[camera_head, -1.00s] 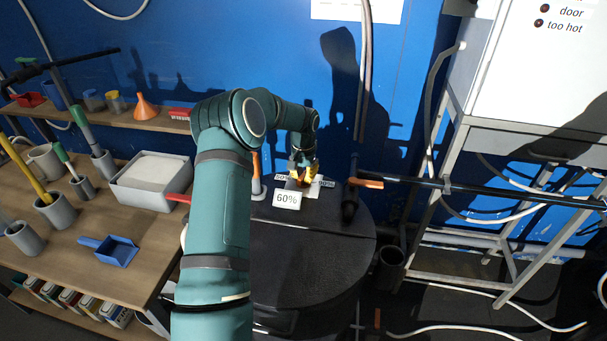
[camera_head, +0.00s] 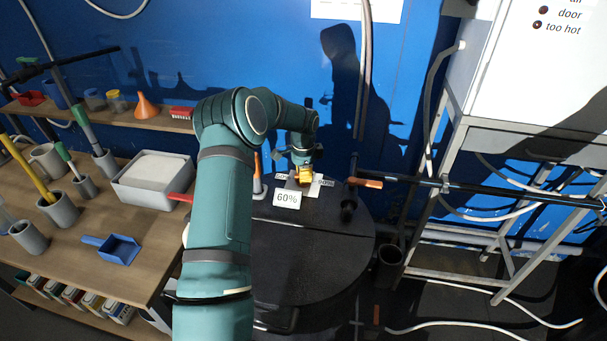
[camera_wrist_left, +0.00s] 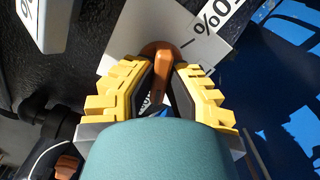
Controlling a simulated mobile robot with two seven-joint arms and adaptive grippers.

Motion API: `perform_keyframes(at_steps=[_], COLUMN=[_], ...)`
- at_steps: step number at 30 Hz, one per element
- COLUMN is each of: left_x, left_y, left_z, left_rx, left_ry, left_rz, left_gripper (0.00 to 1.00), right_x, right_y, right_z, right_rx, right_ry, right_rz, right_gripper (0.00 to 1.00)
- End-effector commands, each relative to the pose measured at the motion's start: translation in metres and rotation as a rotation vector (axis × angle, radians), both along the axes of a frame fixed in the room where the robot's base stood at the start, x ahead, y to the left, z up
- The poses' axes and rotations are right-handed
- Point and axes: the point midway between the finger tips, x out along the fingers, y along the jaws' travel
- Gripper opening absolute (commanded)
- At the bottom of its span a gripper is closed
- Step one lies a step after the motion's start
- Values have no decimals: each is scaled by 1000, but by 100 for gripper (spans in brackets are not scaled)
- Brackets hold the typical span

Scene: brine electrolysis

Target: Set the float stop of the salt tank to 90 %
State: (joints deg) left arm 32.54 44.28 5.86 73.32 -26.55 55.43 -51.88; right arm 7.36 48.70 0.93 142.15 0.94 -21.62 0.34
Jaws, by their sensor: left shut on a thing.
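The salt tank's black round lid (camera_head: 320,250) fills the middle of the head view. A small plate with white percent labels sits on its far part; the 60% label (camera_head: 287,200) reads clearly at the front. Another label (camera_head: 326,182) is right of the gripper, too small to read surely. My left gripper (camera_head: 303,174), with yellow fingers, is down at this plate. In the left wrist view its fingers (camera_wrist_left: 163,78) are shut on the orange-brown float stop lever (camera_wrist_left: 162,62), which stands on the white plate (camera_wrist_left: 205,48). My right gripper is out of view.
An orange-handled valve (camera_head: 366,183) and black pipe stand right of the plate. A metal frame (camera_head: 455,200) is farther right. The wooden bench (camera_head: 140,220) at left holds a grey salt box (camera_head: 120,190), a blue scoop (camera_head: 118,250) and several cups. The blue wall is behind.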

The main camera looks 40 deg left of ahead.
Motion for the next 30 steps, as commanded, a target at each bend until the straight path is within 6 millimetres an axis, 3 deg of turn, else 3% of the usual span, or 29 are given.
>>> perform_keyframes(at_steps=[22,23,25,30], left_x=[-2,-2,-1,-1], left_y=[-1,-1,-1,0], left_z=[-3,-3,-3,-1], left_rx=[-3,-3,-3,-1], left_ry=[6,6,6,3], left_rz=[-88,-88,-87,-87], left_gripper=[0,22,44,44], right_x=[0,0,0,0], right_y=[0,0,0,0], right_z=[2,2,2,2], right_rx=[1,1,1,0], right_ry=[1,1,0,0], right_rz=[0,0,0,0], right_gripper=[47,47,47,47])
